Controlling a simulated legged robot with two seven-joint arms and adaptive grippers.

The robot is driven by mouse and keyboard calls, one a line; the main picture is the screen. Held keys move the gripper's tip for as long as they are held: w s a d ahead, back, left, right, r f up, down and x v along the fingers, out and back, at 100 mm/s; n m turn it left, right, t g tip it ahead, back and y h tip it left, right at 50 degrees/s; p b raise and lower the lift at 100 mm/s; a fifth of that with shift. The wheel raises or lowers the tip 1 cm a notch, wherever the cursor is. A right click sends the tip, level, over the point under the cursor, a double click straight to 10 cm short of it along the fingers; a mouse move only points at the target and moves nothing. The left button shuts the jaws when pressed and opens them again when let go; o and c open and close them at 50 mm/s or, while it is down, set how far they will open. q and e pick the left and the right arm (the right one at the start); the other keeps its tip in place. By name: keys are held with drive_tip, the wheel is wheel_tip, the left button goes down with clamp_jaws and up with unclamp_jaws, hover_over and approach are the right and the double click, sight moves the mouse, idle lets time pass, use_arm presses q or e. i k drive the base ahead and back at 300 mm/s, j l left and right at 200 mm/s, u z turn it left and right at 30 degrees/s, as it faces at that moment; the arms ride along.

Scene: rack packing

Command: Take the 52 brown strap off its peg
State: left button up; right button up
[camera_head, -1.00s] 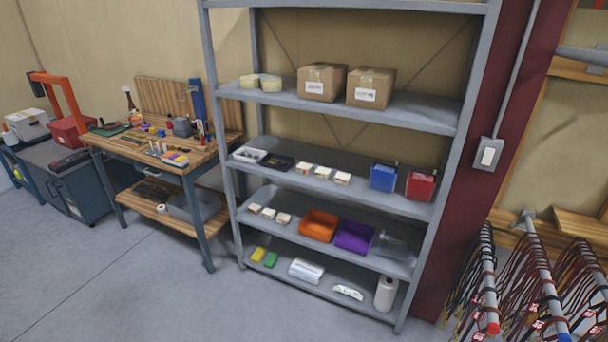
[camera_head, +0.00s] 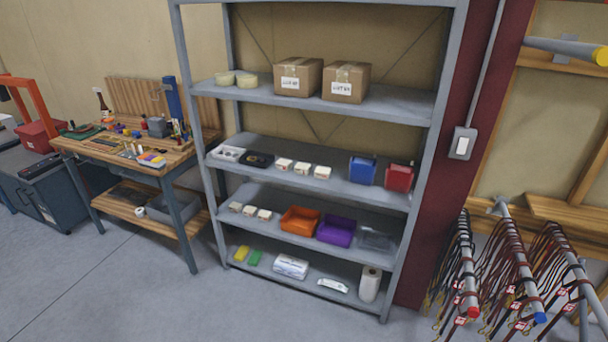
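Brown and dark straps hang in bunches from several grey pegs at the lower right. One peg has a red end cap (camera_head: 473,312) and another has a blue end cap (camera_head: 540,318). Brown straps (camera_head: 515,250) hang along the blue-capped peg, and more brown straps (camera_head: 560,250) hang to its right. Small red and white tags (camera_head: 515,306) hang among them. The numbers are too small to read, so I cannot tell which strap is 52. Neither of my grippers is in view.
A grey metal shelf rack (camera_head: 300,202) with boxes and bins fills the middle. A dark red post (camera_head: 440,215) with a switch box (camera_head: 462,143) stands between rack and straps. A wooden workbench (camera_head: 150,165) is at left. The floor (camera_head: 130,290) in front is clear.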

sight(569, 306)
drive_tip(key=z, duration=1.95)
drive_tip(key=i+l+u, duration=0.15)
drive_tip(key=i+l, duration=0.35)
drive_tip(key=l, duration=0.1)
